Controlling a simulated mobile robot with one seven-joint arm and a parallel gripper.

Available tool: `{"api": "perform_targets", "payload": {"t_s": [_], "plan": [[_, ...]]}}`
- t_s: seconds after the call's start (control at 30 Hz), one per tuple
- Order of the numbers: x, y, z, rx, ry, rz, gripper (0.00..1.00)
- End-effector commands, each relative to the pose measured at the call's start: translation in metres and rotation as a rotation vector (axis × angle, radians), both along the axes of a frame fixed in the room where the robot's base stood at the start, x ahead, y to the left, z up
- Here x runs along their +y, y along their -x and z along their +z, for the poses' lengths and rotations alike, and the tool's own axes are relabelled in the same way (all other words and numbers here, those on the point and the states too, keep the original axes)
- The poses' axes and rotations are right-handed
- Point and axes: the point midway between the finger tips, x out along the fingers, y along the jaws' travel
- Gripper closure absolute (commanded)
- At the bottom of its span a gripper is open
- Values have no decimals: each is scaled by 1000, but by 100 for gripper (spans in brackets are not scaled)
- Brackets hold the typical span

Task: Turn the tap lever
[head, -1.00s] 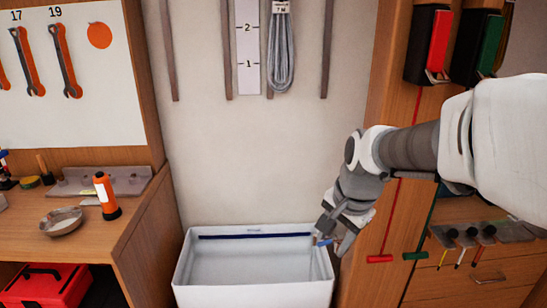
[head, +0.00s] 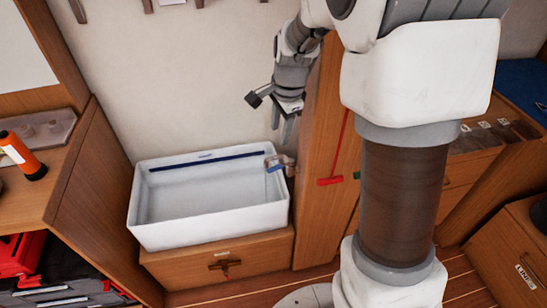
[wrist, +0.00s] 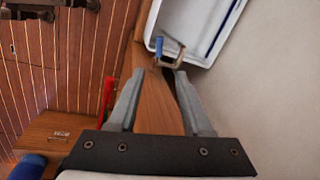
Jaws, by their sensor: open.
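The tap (head: 288,163) is a small tan fitting at the right rim of the white tub, with a short blue lever (head: 274,168). In the wrist view the blue lever (wrist: 159,46) and the brassy tap body (wrist: 172,57) lie just beyond the fingertips. My gripper (head: 283,122) hangs above the tap with its fingers pointing down. In the wrist view its two grey fingers (wrist: 158,82) are spread, with nothing held between them. It appears clear of the lever.
The white tub (head: 212,221) stands on a wooden drawer unit (head: 190,262). A wooden post (head: 317,130) rises right beside the tap. A red T-handle (head: 330,181) hangs on a line there, with a green one (head: 357,175) further right.

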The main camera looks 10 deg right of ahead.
Motion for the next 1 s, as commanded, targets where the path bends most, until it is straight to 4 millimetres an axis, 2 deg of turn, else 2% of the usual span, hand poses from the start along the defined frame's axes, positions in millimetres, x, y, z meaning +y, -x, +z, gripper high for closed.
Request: {"api": "perform_targets", "payload": {"t_s": [0.4, 0.6, 0.8, 1.0], "plan": [[4, -15, -90, 5, 0, 0, 51], [6, -23, -129, 4, 0, 0, 51], [8, -28, -153, 1, 1, 2, 51], [8, -30, -159, 0, 0, 1, 51]]}}
